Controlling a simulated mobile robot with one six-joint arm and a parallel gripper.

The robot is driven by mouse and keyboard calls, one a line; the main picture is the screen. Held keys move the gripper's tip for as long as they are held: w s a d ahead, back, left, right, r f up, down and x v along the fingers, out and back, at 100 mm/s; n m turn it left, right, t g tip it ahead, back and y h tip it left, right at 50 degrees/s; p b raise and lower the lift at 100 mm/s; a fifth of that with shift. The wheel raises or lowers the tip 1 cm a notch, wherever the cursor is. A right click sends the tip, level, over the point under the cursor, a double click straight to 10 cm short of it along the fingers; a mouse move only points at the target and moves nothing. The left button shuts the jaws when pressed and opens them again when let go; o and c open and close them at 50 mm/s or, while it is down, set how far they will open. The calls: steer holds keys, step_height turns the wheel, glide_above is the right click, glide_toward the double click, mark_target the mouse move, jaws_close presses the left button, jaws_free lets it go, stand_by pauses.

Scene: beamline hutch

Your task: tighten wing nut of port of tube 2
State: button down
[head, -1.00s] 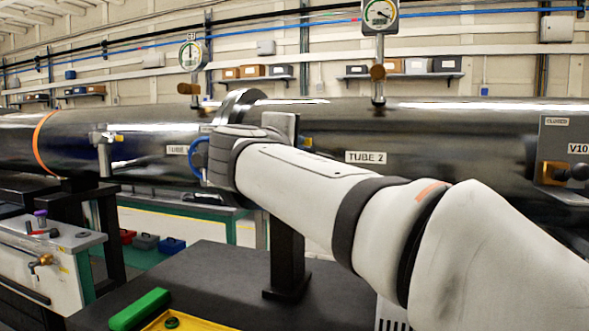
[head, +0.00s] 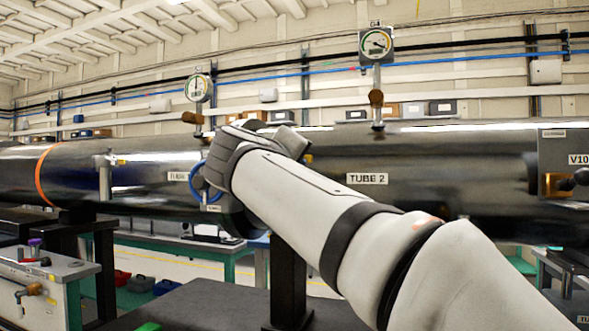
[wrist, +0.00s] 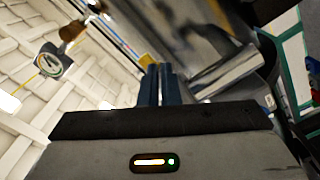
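Tube 2 (head: 450,170) is the long dark tube on the right in the head view, with a "TUBE 2" label (head: 367,179). Its port is mostly hidden behind my wrist; a small yellow spot (head: 308,158) shows just right of the wrist. I cannot make out the wing nut. My gripper's fingers are hidden in the head view. In the wrist view my gripper (wrist: 164,70) has two blue fingers close together, with nothing visible held.
A gauge (head: 376,43) stands on tube 2 and another (head: 198,88) further left. A similar port fitting (head: 104,162) is on the left tube. A valve block marked V10 (head: 560,178) is at the right. A black support post (head: 288,285) stands below the tubes.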

steer(key=shift+f, duration=0.15)
steer(key=c, duration=1.9)
jaws_free()
steer(key=v, duration=0.8)
steer(key=shift+p, duration=0.3)
steer(key=shift+w, duration=0.1)
